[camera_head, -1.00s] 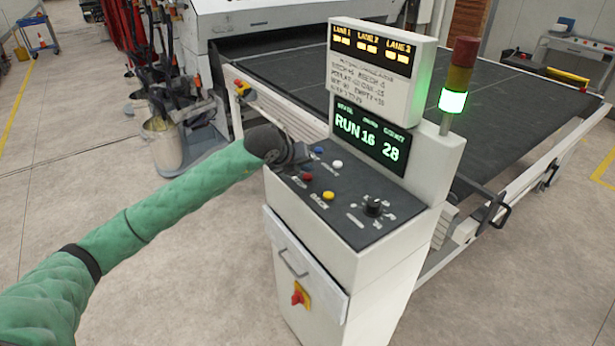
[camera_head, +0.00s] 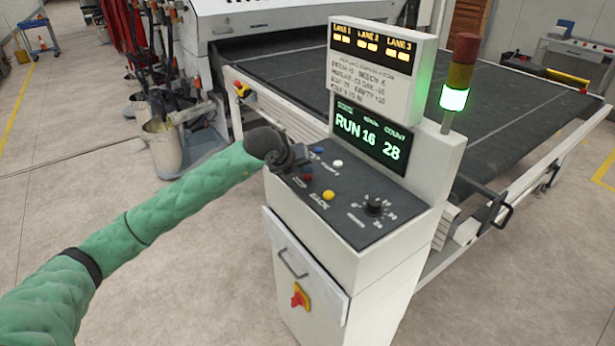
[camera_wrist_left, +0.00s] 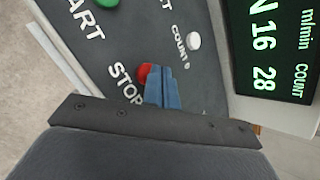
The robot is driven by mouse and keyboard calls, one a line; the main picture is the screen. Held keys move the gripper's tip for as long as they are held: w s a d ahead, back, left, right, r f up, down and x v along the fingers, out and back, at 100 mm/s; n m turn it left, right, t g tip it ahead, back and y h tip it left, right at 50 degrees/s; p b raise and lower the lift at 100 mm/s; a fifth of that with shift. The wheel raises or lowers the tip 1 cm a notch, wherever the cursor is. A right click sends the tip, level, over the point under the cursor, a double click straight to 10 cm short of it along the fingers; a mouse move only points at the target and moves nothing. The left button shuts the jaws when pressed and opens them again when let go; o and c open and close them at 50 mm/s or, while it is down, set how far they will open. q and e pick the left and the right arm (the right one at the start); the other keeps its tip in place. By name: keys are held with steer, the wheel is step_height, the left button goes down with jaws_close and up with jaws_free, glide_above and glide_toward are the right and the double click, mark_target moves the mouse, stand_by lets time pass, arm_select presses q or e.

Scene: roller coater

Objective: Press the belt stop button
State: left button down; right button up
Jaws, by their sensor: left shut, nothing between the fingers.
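The control console has a dark sloping panel (camera_head: 350,222) with several buttons. The red stop button (camera_head: 307,178) is on it, beside my left gripper (camera_head: 300,160). In the left wrist view the red button (camera_wrist_left: 145,73) sits above the STOP lettering, partly covered by the blue fingertips (camera_wrist_left: 163,88). The fingers are shut and empty, right at the button; I cannot tell whether they touch it. The status display (camera_head: 370,138) reads RUN 16 28. My right gripper is not in view.
Near the stop button are a yellow button (camera_head: 329,195), a white button (camera_head: 338,163), a blue button (camera_head: 319,150) and a black knob (camera_head: 374,205). The wrist view shows a green button (camera_wrist_left: 107,2). The signal tower (camera_head: 454,98) glows green. The belt (camera_head: 480,100) lies behind.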

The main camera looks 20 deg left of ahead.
mark_target(305, 177)
arm_select(q)
steer(key=shift+f+b, duration=0.5)
steer(key=shift+b, duration=0.05)
stand_by(0.7)
steer(key=shift+r, duration=0.1)
stand_by(0.3)
steer(key=shift+r, duration=0.75)
steer(key=shift+r, duration=0.1)
steer(key=shift+r+p, duration=0.4)
steer(key=shift+r, duration=2)
